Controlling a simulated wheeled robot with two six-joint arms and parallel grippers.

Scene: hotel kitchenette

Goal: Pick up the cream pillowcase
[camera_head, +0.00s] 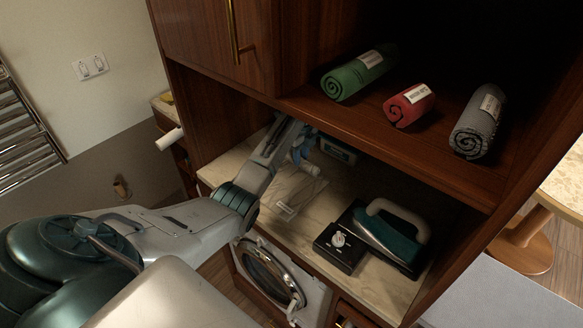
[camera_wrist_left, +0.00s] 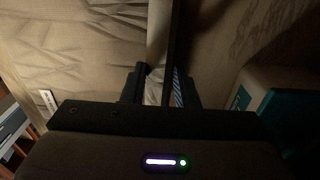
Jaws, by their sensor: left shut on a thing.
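The cream pillowcase (camera_head: 292,186) lies folded on the pale stone counter inside the wooden cabinet, with a white label near its front edge. In the left wrist view its wrinkled cream cloth (camera_wrist_left: 75,45) fills the upper left. My left gripper (camera_head: 306,158) reaches in from the left over its back part. In the left wrist view the fingers (camera_wrist_left: 160,88) are shut on a light fold of the cloth. The far part of the pillowcase is partly hidden by the gripper in the head view. My right gripper is not in view.
A small teal-and-white box (camera_head: 337,149) is behind the gripper. The shelf above holds green (camera_head: 352,76), red (camera_head: 409,106) and grey (camera_head: 477,126) rolls.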

